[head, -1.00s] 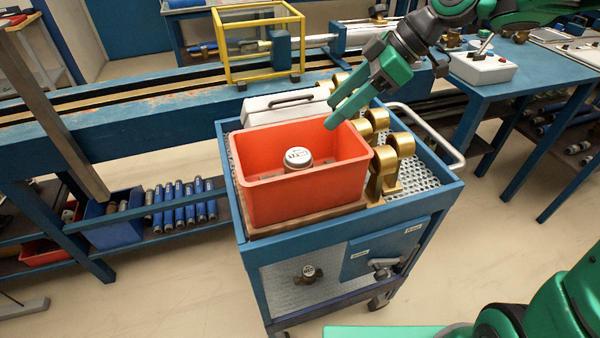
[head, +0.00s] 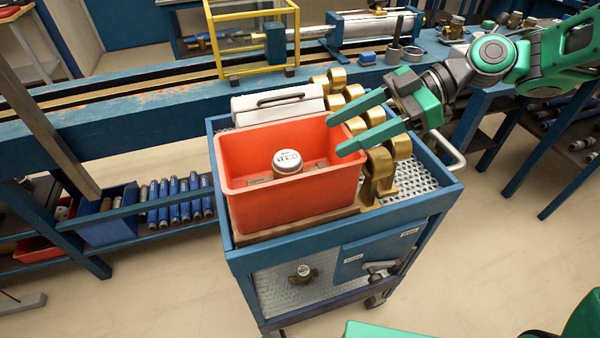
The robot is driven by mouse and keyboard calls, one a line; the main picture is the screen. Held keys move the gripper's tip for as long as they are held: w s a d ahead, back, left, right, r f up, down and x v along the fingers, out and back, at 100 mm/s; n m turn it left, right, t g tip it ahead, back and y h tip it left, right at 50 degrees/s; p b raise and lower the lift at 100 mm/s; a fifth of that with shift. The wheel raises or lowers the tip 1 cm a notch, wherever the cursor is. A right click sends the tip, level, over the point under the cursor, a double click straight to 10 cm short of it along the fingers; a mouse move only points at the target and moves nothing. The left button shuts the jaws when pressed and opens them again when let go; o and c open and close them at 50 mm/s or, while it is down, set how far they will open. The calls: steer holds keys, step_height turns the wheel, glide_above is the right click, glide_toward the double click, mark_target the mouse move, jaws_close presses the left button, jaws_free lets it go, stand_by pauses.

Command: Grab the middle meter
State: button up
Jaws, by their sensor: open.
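One meter (head: 287,161) with a round white dial face sits inside the orange-red bin (head: 292,200) on the trolley. A second, smaller meter (head: 304,271) with a white face sits on the trolley's lower shelf. My gripper (head: 334,138) is open and empty, with its two green fingers spread. The fingertips are at the right rim of the bin, right of the meter inside, and apart from it.
Several brass fittings (head: 380,163) stand on the trolley (head: 435,207) right of the bin, under my fingers. A white case (head: 277,104) lies behind the bin. A yellow frame (head: 253,66) stands on the long blue bench behind.

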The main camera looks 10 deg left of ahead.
mark_target(292, 156)
steer(key=x, duration=0.9)
steer(key=shift+s+a+f, duration=0.15)
steer(key=shift+a, duration=0.15)
jaws_close()
